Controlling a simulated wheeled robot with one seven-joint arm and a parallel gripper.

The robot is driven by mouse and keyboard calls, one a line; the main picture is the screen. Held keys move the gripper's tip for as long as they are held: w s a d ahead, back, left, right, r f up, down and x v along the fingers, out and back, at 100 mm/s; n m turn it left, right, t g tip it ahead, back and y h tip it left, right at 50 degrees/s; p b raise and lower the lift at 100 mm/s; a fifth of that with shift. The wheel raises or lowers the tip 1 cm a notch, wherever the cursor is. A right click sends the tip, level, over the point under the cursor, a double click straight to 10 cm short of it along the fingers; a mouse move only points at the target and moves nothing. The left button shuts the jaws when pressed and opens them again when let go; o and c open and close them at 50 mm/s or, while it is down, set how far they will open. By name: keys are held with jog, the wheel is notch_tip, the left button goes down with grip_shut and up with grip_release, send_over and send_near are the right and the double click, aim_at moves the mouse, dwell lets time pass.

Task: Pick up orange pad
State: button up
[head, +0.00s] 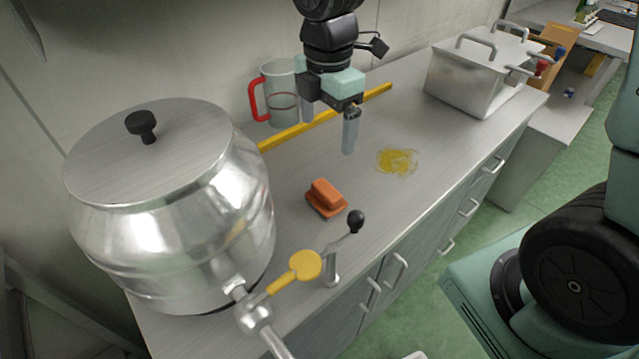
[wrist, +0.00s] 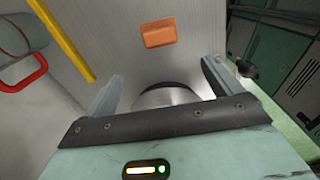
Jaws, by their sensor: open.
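The orange pad (head: 325,197) lies on the grey metal counter (head: 378,205), between the big steel vat and the yellow stain. It has a raised block on a wider base. In the wrist view the orange pad (wrist: 158,33) shows near the top, beyond the fingertips. My gripper (head: 330,132) is open and empty, above the counter and behind the pad, towards the wall. In the wrist view my gripper (wrist: 162,78) shows its two fingers spread apart, with nothing between them touching either one.
A steel vat (head: 175,220) with a tap and yellow handle (head: 305,265) stands left of the pad. A jug with red handle (head: 281,95) and yellow bar (head: 290,134) are near the wall. A yellow spill (head: 397,161) lies right; a lidded steel box (head: 465,85) stands behind.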

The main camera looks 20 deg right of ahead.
send_over(327, 189)
jog(key=f, duration=1)
jog(key=shift+s+a+f, duration=0.1)
jog(key=shift+a+f, duration=0.15)
jog(key=shift+f, duration=0.15)
jog(key=shift+d+f+p, duration=0.2)
jog(key=shift+f+p, duration=0.45)
jog(key=shift+f, duration=2.5)
jog(key=c, duration=0.8)
